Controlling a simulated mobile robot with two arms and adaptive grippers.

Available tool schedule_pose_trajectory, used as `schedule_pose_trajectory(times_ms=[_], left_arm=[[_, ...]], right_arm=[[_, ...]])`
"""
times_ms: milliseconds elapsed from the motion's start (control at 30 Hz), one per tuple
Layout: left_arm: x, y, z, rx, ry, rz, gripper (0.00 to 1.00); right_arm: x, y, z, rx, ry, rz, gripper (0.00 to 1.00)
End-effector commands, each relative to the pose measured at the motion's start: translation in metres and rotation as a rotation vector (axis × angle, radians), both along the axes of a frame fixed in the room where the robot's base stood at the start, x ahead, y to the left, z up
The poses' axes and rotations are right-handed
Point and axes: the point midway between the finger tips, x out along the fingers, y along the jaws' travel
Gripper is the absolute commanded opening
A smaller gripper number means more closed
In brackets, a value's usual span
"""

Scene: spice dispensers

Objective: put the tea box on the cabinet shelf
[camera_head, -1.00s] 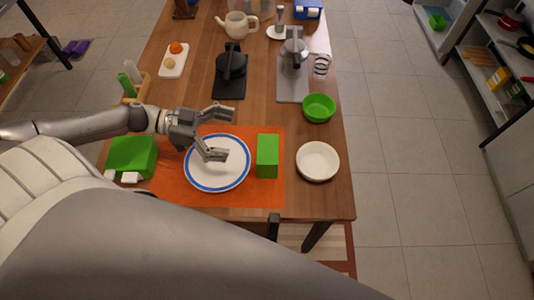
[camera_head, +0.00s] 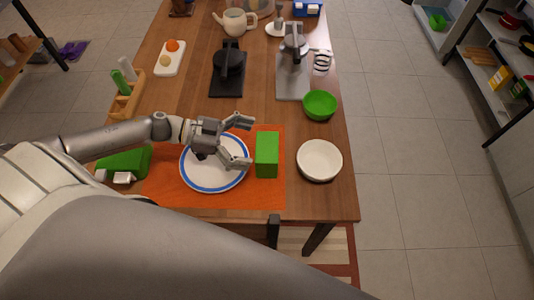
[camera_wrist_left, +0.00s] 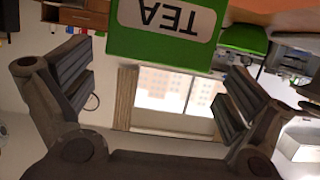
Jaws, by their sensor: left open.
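The tea box is the green upright box (camera_head: 267,154) on the right part of the orange mat, just right of the white plate. In the left wrist view the tea box (camera_wrist_left: 165,45) shows its "TEA" label upside down, ahead of the fingers. My left gripper (camera_head: 245,142) is open over the plate, its fingers pointing right toward the box with a small gap. Both fingers show apart and empty in the left wrist view. My right gripper is not in view. The shelf unit (camera_head: 500,85) at the far right may be the cabinet; I cannot tell.
The blue-rimmed plate (camera_head: 213,184) lies under my gripper on the orange mat (camera_head: 262,197). A white bowl (camera_head: 319,159) and a green bowl (camera_head: 320,104) stand right of the box. A green object (camera_head: 124,160) lies at the left. Floor is clear right of the table.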

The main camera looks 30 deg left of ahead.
Motion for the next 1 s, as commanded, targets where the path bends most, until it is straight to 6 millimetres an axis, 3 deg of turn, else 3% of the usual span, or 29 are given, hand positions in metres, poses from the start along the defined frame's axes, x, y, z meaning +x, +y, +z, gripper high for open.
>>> schedule_pose_trajectory(times_ms=[400,667,1000], left_arm=[[0.019,-0.043,-0.012,-0.002,-0.001,0.000,1.00],[0.019,-0.046,-0.015,0.000,0.002,-0.001,1.00],[0.019,-0.045,-0.015,0.000,0.000,-0.001,0.59]], right_arm=[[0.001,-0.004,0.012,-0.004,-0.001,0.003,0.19],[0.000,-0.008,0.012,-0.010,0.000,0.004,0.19],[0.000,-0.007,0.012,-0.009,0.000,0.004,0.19]])
